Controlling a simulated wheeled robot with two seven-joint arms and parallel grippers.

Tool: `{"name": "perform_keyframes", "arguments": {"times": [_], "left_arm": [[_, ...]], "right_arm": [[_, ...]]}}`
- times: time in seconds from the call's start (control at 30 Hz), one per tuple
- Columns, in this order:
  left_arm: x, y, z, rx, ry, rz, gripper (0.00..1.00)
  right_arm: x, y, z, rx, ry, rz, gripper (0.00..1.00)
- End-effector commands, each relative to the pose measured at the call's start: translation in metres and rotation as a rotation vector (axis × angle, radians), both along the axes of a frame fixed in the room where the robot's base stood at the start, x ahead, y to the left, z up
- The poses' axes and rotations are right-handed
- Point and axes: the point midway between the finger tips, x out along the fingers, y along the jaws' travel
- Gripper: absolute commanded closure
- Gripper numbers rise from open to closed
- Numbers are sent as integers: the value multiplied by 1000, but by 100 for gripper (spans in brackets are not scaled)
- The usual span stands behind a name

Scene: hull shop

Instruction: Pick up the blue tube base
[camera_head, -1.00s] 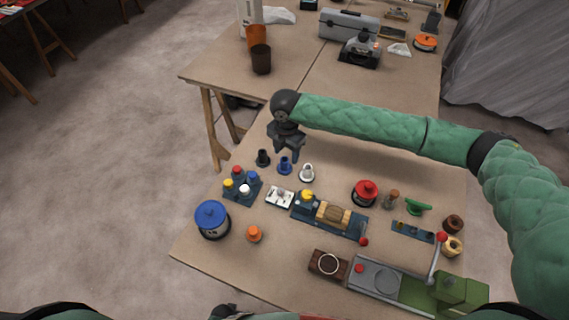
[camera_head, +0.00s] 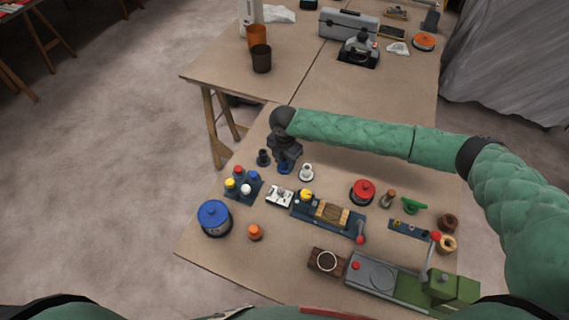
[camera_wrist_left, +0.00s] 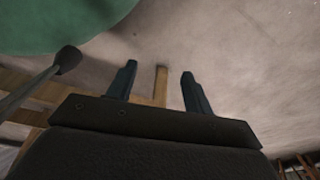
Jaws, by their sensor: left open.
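The blue tube base (camera_head: 285,169) stands upright on the near table, between a dark tube base (camera_head: 263,158) on its left and a white one (camera_head: 306,173) on its right. My right gripper (camera_head: 285,161) points down right at the blue base and hides its upper part. Whether its fingers are around the base or just above it, and open or shut, I cannot tell. My left gripper (camera_wrist_left: 157,72) shows in the left wrist view, open and empty, with the floor and a wooden table leg beyond it.
A blue block with coloured knobs (camera_head: 243,190), a small white plate (camera_head: 280,196) and a wood-and-blue fixture (camera_head: 328,214) stand close in front. A red-lidded pot (camera_head: 362,192) is to the right.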

Motion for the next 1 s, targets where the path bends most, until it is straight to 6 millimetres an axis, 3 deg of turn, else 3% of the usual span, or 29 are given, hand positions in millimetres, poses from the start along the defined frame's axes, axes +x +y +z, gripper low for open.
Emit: {"name": "perform_keyframes", "arguments": {"times": [0.03,0.2,0.6,0.87,1.0], "left_arm": [[0,0,0,0,0,0,49],[0,0,0,0,0,1,49],[2,0,-3,3,9,1,49],[27,-18,23,-12,11,8,49],[39,-27,44,-18,24,14,49]], "right_arm": [[0,0,0,0,0,0,67],[0,0,0,0,0,0,97],[1,0,6,1,-2,-1,97],[1,0,36,2,-3,1,97],[-5,-27,52,0,-2,-2,97]]}}
